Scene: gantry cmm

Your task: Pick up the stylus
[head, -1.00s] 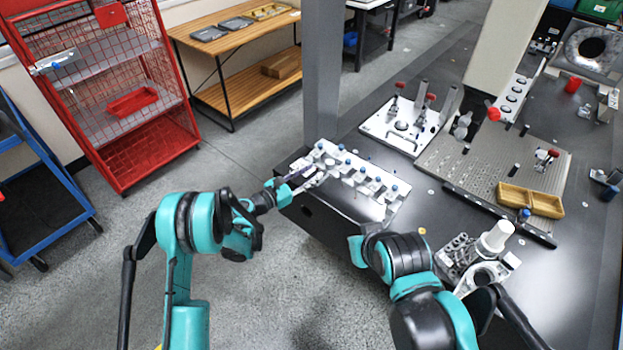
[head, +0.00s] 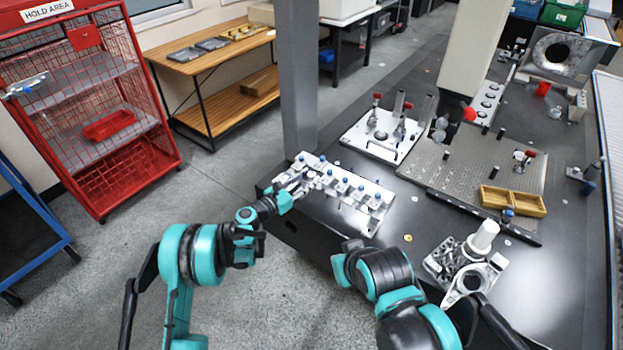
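A white rack (head: 362,217) stands at the near left corner of the dark table. It holds several small upright pieces with blue tops (head: 340,187); at this size I cannot tell which one is the stylus. My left gripper (head: 300,184) is over the left end of the rack, close among its holders. Its fingers blend with the rack, so I cannot tell whether they are open or touch anything.
A white fixture plate (head: 381,150) with red-handled clamps and a perforated plate (head: 450,172) with a wooden tray (head: 513,201) lie beyond the rack. A grey post (head: 298,80) rises behind the rack.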

